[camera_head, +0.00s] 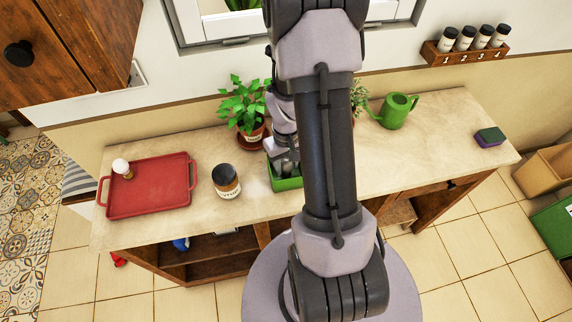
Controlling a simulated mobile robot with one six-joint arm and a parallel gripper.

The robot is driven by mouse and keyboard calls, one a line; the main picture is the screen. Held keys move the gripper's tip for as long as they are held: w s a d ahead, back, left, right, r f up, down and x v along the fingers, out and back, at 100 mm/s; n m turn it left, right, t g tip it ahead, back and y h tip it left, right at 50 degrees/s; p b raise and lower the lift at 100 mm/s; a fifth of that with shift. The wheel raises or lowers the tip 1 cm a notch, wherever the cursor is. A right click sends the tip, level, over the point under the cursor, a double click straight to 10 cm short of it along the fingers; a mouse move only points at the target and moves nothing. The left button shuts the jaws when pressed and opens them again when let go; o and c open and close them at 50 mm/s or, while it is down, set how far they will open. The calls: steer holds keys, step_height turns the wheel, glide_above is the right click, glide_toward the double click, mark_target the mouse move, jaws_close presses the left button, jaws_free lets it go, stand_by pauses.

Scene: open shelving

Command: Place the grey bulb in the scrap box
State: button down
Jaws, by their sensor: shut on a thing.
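My gripper (287,168) points down at a small green box (290,185) on the counter, behind my own arm. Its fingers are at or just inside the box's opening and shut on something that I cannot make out. I cannot see a grey bulb clearly anywhere. A white bulb with a tan base (122,168) stands on the red tray (155,195) at the left. No scrap box label shows, so I cannot tell whether the small green box is the scrap box.
A potted plant (245,105) is behind the box. A green watering can (395,110) and a sponge (489,137) are on the right counter (440,140). Boxes (548,172) stand at far right.

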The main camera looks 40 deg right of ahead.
steer(key=c, duration=1.1)
jaws_free()
steer(key=shift+f, duration=0.1)
steer(key=shift+c, duration=0.2)
step_height(320, 180, up, 13)
steer(key=p, duration=0.4)
steer(key=w+a+r+t, duration=0.1)
steer(key=a+r+t, duration=0.2)
steer(key=a+r, duration=0.85)
steer(key=s+a+r+m+t+y, duration=0.1)
steer(key=s+a+r, duration=0.3)
steer(key=a+r, duration=0.15)
steer(key=s+a+r+t+y, duration=0.1)
steer(key=s+a+r+t, duration=0.1)
steer(key=s+a+r, duration=0.4)
step_height(320, 180, down, 13)
steer(key=w+a+b, duration=0.1)
steer(key=b, duration=1)
steer(key=shift+w+f+b, duration=0.2)
steer(key=shift+w+b, duration=0.15)
steer(key=shift+w, duration=0.05)
